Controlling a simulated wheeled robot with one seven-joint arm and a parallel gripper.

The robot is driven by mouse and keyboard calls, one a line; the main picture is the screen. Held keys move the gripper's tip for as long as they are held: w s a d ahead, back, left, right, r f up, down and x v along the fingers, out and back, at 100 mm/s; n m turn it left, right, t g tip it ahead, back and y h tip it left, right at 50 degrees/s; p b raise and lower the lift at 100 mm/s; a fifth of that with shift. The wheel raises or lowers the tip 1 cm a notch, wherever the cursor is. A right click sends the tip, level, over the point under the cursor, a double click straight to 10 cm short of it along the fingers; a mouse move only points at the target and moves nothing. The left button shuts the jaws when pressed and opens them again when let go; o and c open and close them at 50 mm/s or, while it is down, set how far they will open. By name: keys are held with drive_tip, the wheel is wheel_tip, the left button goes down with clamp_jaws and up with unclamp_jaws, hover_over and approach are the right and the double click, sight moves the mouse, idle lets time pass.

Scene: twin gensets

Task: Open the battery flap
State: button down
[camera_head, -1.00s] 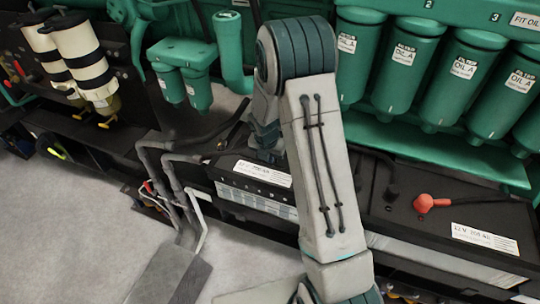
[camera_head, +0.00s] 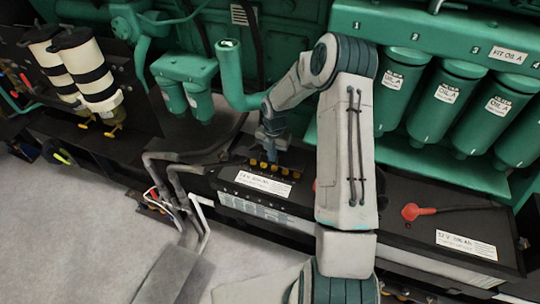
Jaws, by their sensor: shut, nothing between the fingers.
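The left battery (camera_head: 225,184) is a long dark case with a white label on its top edge. Several yellow caps (camera_head: 270,168) show in a row on its top, behind the label, uncovered. The flap itself I cannot make out clearly against the dark parts behind the caps. My gripper (camera_head: 269,153) is small in the view, shut and empty, just behind and above the caps. My forearm hides the right end of this battery. I cannot tell whether the fingertips touch anything.
A second battery with a red terminal cover (camera_head: 410,212) and a white label lies to the right. Green filters (camera_head: 452,92) and the green engine stand close behind. Grey hoses (camera_head: 180,180) run at the left battery's left end.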

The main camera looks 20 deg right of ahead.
drive_tip(key=shift+w+d+r, duration=0.4)
drive_tip(key=shift+w+d, duration=0.05)
drive_tip(key=shift+w, duration=0.15)
drive_tip(key=shift+w+d+r, duration=0.35)
drive_tip(key=shift+w+d, duration=0.05)
drive_tip(key=shift+w, duration=0.15)
drive_tip(key=shift+w+d+r, duration=0.35)
drive_tip(key=shift+w+d, duration=0.4)
drive_tip(key=shift+w, duration=0.15)
